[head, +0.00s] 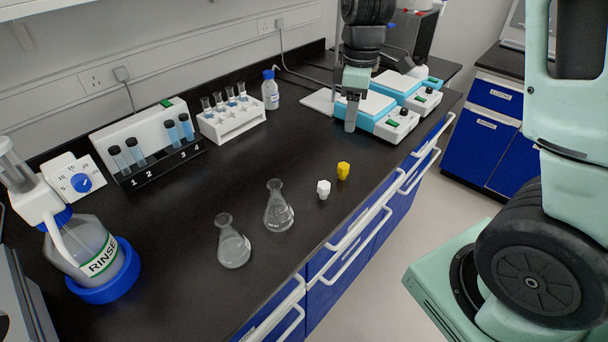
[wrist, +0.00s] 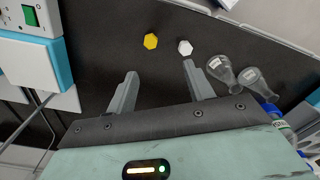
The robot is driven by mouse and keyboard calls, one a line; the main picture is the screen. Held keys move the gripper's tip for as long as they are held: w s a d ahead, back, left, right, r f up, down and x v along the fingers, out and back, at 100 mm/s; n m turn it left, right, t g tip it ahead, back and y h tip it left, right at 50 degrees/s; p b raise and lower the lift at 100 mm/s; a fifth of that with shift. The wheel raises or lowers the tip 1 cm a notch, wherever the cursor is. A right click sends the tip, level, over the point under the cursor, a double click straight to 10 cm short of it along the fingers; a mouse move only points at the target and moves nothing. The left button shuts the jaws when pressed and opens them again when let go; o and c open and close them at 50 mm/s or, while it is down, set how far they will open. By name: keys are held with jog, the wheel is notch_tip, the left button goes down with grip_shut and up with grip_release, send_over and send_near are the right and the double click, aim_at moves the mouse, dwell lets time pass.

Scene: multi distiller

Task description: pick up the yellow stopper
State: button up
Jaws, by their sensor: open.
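The yellow stopper (head: 343,171) stands on the black bench top, near the front edge, behind and to the right of a white stopper (head: 323,189). In the wrist view the yellow stopper (wrist: 150,41) lies beyond my fingertips, roughly between their lines, with the white stopper (wrist: 185,47) to its right. My gripper (wrist: 156,68) is open and empty, its two grey fingers apart. In the head view my gripper (head: 351,127) hangs above the bench beside the hotplates, behind the yellow stopper and apart from it.
Two conical flasks, one (head: 278,207) and another (head: 233,242), stand left of the stoppers. White-and-blue hotplates (head: 381,118) stand close to my gripper. Test tube racks (head: 232,121), a small bottle (head: 270,91) and a rinse bottle (head: 92,254) stand further left. The bench between is clear.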

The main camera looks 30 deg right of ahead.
jog(key=w+d, duration=0.1)
send_over(344, 165)
jog(key=f, duration=0.8)
jog(key=f+p, duration=0.1)
jog(key=f, duration=0.3)
jog(key=shift+s+d, duration=0.1)
jog(key=shift+s, duration=0.2)
jog(key=shift+w+a+f+p, duration=0.15)
jog(key=shift+f+p, duration=0.1)
jog(key=shift+f, duration=1.15)
jog(key=shift+w+a+f+p, duration=0.15)
jog(key=shift+f+p, duration=0.1)
jog(key=shift+f, duration=1.1)
jog(key=shift+d, duration=0.1)
jog(key=c, duration=1)
